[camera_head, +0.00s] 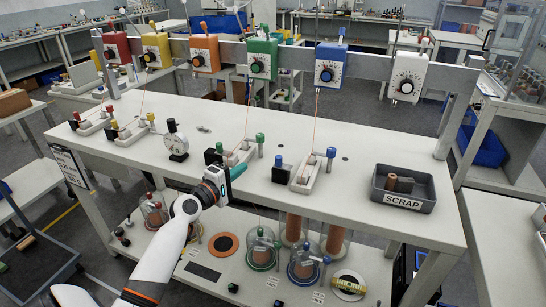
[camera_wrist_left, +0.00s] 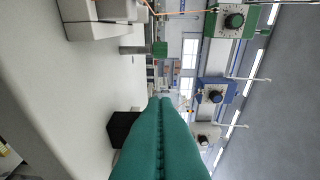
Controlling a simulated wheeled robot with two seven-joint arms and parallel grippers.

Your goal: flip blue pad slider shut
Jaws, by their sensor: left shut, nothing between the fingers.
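The blue pad fixture (camera_head: 308,174) is a pale slotted block on the white bench, right of centre in the head view. A blue-topped post (camera_head: 331,153) stands at its far right end, and a black block (camera_head: 281,173) sits at its left. I cannot tell the slider's position at this size. My left gripper (camera_head: 236,172) is near the bench's front edge, left of the blue fixture and by the green one. Its teal fingers are together and empty, also in the left wrist view (camera_wrist_left: 165,100), where they hide the blue fixture. My right gripper is not in view.
A green pad fixture (camera_head: 240,152) stands just beyond my gripper. A grey SCRAP tray (camera_head: 404,190) is at the right. Coloured control boxes, including a blue one (camera_head: 331,66), hang on a rail behind. Glass jars (camera_head: 262,248) stand on the lower shelf. Bench space between blue fixture and tray is clear.

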